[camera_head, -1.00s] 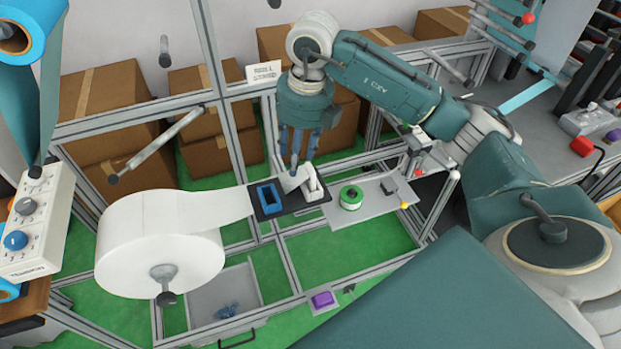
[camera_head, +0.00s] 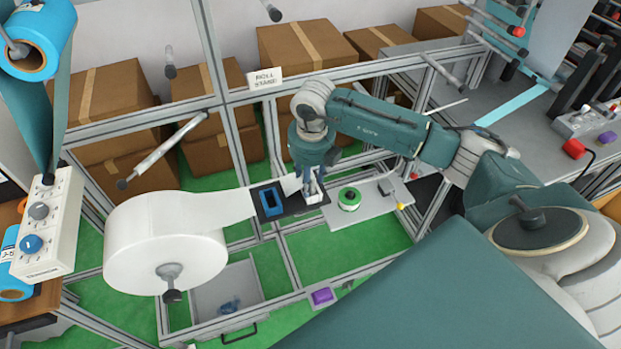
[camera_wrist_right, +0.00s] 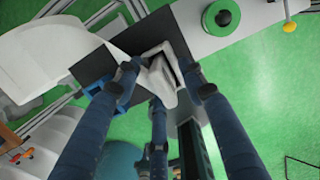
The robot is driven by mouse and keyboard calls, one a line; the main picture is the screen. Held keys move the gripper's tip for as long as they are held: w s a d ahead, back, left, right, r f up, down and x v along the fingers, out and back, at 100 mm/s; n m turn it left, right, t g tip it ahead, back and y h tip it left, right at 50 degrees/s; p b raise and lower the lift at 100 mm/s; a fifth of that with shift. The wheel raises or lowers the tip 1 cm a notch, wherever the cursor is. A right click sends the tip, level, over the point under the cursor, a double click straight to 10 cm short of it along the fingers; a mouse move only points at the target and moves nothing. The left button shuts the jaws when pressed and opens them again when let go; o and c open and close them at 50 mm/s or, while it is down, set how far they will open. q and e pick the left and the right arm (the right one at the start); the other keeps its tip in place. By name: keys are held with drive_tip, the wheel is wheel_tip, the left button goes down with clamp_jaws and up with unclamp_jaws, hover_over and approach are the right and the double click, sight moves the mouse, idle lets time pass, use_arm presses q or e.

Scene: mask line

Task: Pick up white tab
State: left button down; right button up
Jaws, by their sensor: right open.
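A large white roll (camera_head: 165,245) hangs at the left with its white web running right to a black plate (camera_head: 262,213). A blue rectangular frame (camera_head: 270,201) lies on this plate. My right gripper (camera_head: 312,190) is over the plate's right end, pointing down. In the right wrist view, its fingers (camera_wrist_right: 162,75) are spread around a pale white piece, the likely white tab (camera_wrist_right: 163,82), which rises between them. I cannot tell whether any finger touches it. The fingers partly hide the tab in the head view. My left gripper is not in view.
A green-and-white spool (camera_head: 349,198) and a yellow knob (camera_head: 400,206) sit on the grey shelf (camera_head: 365,213) right of the plate. A metal bar (camera_head: 165,152) slants above the roll. Frame posts stand behind; cardboard boxes line the wall.

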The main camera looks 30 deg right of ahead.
drive_tip(key=shift+f, duration=0.15)
clamp_jaws()
drive_tip(key=shift+r, duration=0.2)
